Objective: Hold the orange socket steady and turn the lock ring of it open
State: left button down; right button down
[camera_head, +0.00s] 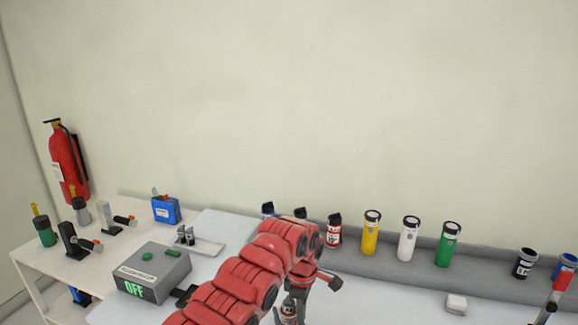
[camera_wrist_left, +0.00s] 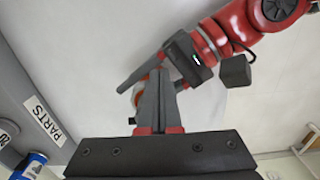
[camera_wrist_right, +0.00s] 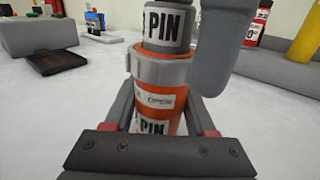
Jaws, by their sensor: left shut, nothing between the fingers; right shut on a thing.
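The orange socket (camera_wrist_right: 162,97) shows in the right wrist view, upright, with white labels and a grey lock ring (camera_wrist_right: 160,66) around its top. A grey plug (camera_wrist_right: 167,30) labelled PIN stands up out of the ring. My right gripper (camera_wrist_right: 165,118) is shut around the socket's body. A grey finger of my left gripper (camera_wrist_right: 209,50) hangs close to the right of the plug; I cannot tell whether it touches. In the left wrist view my left gripper (camera_wrist_left: 158,85) is shut and empty. In the head view my left arm hides most of the socket (camera_head: 288,313).
A grey box reading OFF (camera_head: 152,273) stands on the table at left, with several connectors behind it. A long grey parts rack (camera_head: 390,263) with coloured cylinders runs along the back right. A small white block (camera_head: 456,303) lies before it. Table around the socket looks clear.

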pick_arm(q)
jog(key=shift+w+a, duration=0.45)
jog(key=shift+a, duration=0.1)
dwell(0.7)
pick_arm(e)
jog(key=shift+d, duration=0.1)
pick_arm(q)
notch_tip(320, 180, up, 6)
jog(key=shift+s+d, duration=0.35)
jog(key=shift+d, duration=0.1)
dwell(0.3)
pick_arm(e)
jog(key=shift+c, duration=0.7)
grip_release()
